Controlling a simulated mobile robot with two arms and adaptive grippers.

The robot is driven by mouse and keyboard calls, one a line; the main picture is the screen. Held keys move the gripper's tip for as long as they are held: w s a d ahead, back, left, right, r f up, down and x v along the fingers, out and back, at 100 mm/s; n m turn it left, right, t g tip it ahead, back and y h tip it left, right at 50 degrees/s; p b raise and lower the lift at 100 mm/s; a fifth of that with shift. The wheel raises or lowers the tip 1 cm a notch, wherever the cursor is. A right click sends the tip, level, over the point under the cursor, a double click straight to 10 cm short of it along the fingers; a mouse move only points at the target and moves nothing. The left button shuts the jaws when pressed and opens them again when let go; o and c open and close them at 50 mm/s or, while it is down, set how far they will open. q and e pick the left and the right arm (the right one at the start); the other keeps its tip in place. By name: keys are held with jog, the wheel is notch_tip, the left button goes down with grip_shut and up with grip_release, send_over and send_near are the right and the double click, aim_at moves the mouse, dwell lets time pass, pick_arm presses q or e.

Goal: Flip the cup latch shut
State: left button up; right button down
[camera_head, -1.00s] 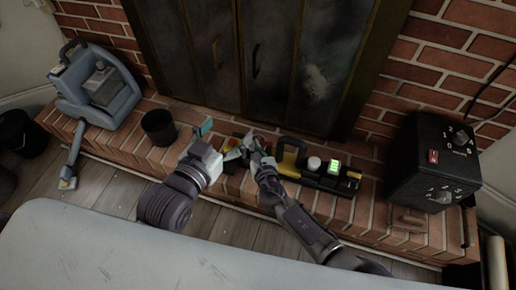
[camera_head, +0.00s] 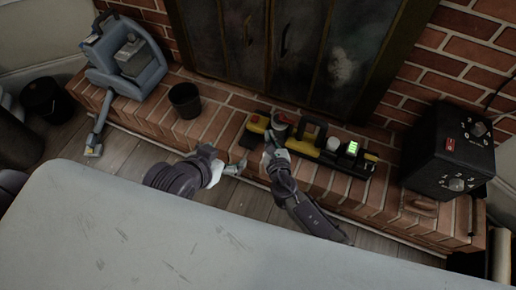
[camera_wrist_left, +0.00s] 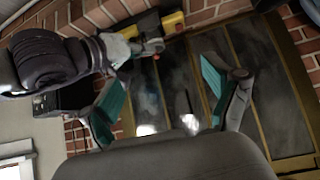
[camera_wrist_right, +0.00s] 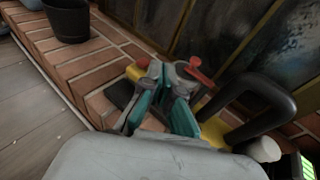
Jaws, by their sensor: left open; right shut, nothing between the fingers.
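A long black and yellow device (camera_head: 330,158) lies on the brick hearth. Near its left part is a grey cup-like piece with a red top (camera_head: 285,118); the red top also shows in the right wrist view (camera_wrist_right: 197,69). I cannot tell clearly whether its latch is shut. My right gripper (camera_head: 271,150) is shut and empty, right beside this piece; its teal fingers (camera_wrist_right: 165,100) partly hide the device in the right wrist view. My left gripper (camera_head: 240,168) is open and empty, in front of the device's left end and apart from it; its teal fingers spread wide in the left wrist view (camera_wrist_left: 160,100).
A black handle (camera_head: 313,131), a white knob (camera_head: 333,143) and a lit green display (camera_head: 352,148) stand along the device. A dark bucket (camera_head: 185,101) is to its left, a black box with dials (camera_head: 450,155) to its right. Dark fireplace doors (camera_head: 285,50) rise behind.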

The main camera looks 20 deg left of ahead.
pick_arm(q)
jog(key=s+a+f+g+y+p, duration=0.1)
jog(key=s+a+f+g, duration=0.2)
jog(key=s, duration=0.6)
jog(key=shift+f+g+p, duration=0.15)
jog(key=shift+g+p, duration=0.15)
jog(key=shift+g, duration=0.9)
pick_arm(e)
jog(key=s+a+r, duration=0.1)
jog(key=s, duration=0.5)
jog(key=shift+s+a+r, duration=0.15)
jog(key=shift+a+r, duration=0.1)
jog(key=shift+r, duration=0.15)
